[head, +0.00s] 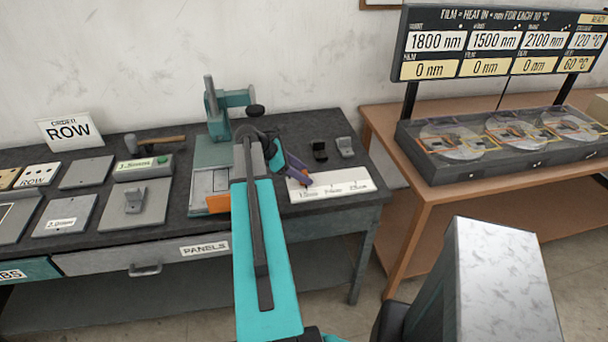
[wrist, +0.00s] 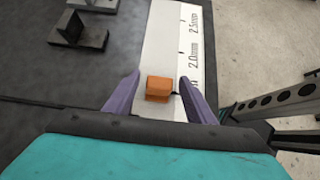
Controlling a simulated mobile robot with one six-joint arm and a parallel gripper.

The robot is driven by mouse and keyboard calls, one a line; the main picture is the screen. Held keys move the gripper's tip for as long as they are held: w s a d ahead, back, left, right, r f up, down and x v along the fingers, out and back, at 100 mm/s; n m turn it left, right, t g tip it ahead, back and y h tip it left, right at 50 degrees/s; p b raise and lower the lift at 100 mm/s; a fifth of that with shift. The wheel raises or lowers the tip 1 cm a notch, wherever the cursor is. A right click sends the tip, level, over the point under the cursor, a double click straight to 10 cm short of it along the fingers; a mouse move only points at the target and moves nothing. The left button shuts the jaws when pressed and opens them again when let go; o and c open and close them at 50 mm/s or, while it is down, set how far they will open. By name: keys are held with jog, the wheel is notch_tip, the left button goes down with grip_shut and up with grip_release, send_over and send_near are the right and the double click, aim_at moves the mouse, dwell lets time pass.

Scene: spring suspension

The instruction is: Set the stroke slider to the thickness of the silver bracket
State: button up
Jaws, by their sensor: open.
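The stroke slider's orange block (wrist: 158,89) sits on a white scale (wrist: 160,35), which also lies at the bench's right end in the head view (head: 352,183). The block is below the 2.0 mm label; the label beside it is partly hidden by a finger. My gripper (wrist: 155,85) is open, with a purple finger on each side of the block; contact cannot be told. In the head view my gripper (head: 299,174) is over the scale's left part. A silver-grey bracket (head: 345,147) stands behind the scale beside a black bracket (head: 319,150). Another grey bracket (head: 135,201) stands on a plate at left.
A teal press (head: 218,115) stands behind my arm. A hammer (head: 155,142), several grey plates (head: 85,173) and an order row sign (head: 70,129) are on the left. A brown table (head: 420,190) with a disc tray (head: 470,170) and display board stands to the right.

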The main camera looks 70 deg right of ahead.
jog(key=b+v, duration=0.3)
jog(key=v, duration=1)
jog(key=shift+a, duration=0.1)
dwell(0.4)
jog(key=shift+a+r, duration=0.1)
